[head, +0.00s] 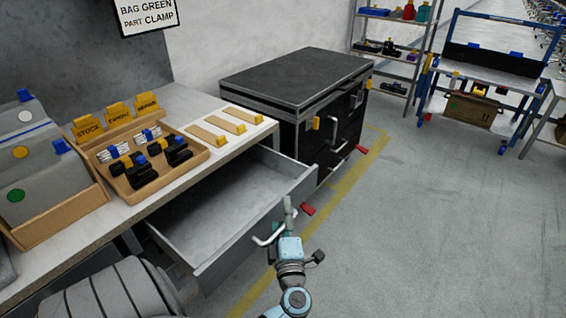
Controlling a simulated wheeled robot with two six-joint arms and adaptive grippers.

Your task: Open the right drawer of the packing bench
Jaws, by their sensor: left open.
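The packing bench (222,150) runs along the left side. Its drawer (205,215) is pulled well out under the worktop, and the grey inside looks empty. A pale bar handle (267,237) shows at the drawer front. My left gripper (290,213) is open at the outside of the drawer front, just right of the handle. I cannot tell whether it touches the handle or the front. My right gripper is not in view.
A tray (118,187) of black parts, a box (62,213) of grey pouches and yellow label holders (117,112) stand on the worktop. A black tool cabinet (335,120) is beyond the drawer. Grey floor (440,220) is clear to the right.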

